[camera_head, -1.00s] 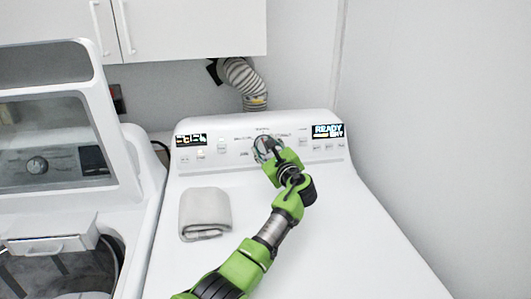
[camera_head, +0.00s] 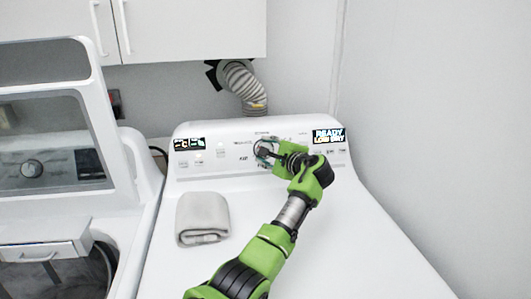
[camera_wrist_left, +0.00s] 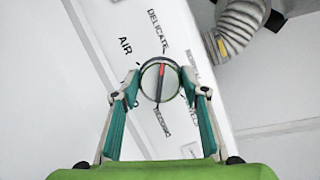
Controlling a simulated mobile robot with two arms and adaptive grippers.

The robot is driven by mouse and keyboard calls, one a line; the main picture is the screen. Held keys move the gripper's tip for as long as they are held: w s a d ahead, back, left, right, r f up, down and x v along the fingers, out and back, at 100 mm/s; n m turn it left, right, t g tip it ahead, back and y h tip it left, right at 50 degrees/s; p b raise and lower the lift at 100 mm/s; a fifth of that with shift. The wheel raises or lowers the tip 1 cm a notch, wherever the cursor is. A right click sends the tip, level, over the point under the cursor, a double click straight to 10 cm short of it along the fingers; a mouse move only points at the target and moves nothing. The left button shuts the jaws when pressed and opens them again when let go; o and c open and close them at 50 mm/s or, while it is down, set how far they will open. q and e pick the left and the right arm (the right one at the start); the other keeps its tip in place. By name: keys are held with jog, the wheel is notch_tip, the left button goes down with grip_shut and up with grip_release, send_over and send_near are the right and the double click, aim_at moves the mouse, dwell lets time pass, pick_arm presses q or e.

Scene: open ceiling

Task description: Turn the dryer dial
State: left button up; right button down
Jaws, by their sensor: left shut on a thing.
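The dryer (camera_head: 290,225) is white, with a control panel along its back. The round dial (camera_wrist_left: 160,82) is silver with a red mark and sits between my left gripper's two fingertips in the left wrist view. Printed labels, including DELICATE and AIR, surround it. In the head view the dial (camera_head: 265,150) is partly hidden by my left gripper (camera_head: 268,152). The left gripper is shut on the dial's sides. My right gripper is not in view.
A folded grey cloth (camera_head: 203,216) lies on the dryer top, left of my arm. A washer with its lid raised (camera_head: 45,130) stands at the left. A ribbed vent hose (camera_head: 243,82) rises behind the panel. A wall (camera_head: 440,130) bounds the right side.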

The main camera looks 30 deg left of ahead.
pick_arm(q)
jog(key=shift+f, duration=0.1)
dwell(0.4)
jog(key=o, duration=1.1)
jog(key=shift+o, duration=0.2)
jog(key=v, duration=1.2)
